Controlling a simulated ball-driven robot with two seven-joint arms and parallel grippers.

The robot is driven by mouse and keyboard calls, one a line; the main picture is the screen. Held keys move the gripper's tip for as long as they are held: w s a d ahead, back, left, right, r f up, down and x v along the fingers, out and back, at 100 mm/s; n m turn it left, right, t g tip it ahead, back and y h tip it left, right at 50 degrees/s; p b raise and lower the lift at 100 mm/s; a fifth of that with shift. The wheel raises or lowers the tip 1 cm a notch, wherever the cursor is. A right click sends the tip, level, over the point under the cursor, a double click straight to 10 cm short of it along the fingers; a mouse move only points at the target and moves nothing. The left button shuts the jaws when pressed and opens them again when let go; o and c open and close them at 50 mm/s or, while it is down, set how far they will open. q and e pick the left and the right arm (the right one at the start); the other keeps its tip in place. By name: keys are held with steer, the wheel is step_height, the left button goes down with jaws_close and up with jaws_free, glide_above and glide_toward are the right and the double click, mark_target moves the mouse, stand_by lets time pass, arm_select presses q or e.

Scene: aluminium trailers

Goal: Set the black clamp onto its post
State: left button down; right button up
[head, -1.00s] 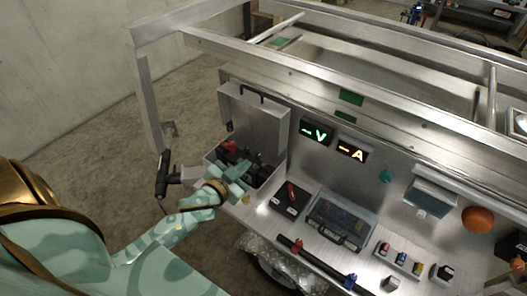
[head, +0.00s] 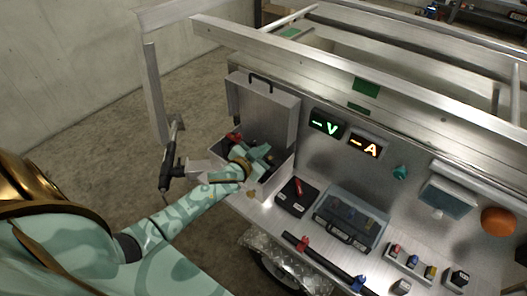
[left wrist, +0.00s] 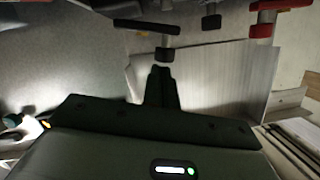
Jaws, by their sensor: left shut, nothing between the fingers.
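The open metal box (head: 287,160) stands at the left end of the bench with its lid raised. Dark parts (head: 257,143) and a red one (head: 235,137) lie in it, partly hidden by my left gripper (head: 262,156), which is over the box. In the left wrist view the shut, empty fingers (left wrist: 161,78) point at a pale metal plate. Just beyond them are black T-shaped pieces (left wrist: 146,27) on grey stems and a red one (left wrist: 262,30). I cannot tell which is the black clamp or its post. My right gripper is not in view.
The bench holds a black box with a red switch (head: 297,196), a clear-lidded case (head: 350,217) and a dark bar (head: 325,262) with red and blue fittings. Lit V and A displays (head: 328,124) are on the panel. A black-handled fitting (head: 170,165) stands left of the box.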

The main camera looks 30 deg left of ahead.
arm_select(q)
steer(key=shift+w+a+r+n+p, duration=0.1)
steer(key=shift+a+n+p, duration=0.35)
steer(key=shift+p, duration=0.4)
steer(key=shift+a+f+n+h+p, duration=0.2)
steer(key=shift+n+h+p, duration=0.2)
steer(key=shift+n, duration=0.05)
steer(key=shift+a+f+n, duration=0.2)
steer(key=shift+n, duration=0.1)
steer(key=shift+f, duration=0.25)
steer(key=shift+r+p, duration=0.35)
steer(key=shift+p, duration=0.05)
steer(key=s+r+p, duration=0.5)
steer(key=s+p, duration=0.1)
steer(key=s, duration=0.3)
steer(key=shift+s+r, duration=0.35)
steer(key=shift+r, duration=0.05)
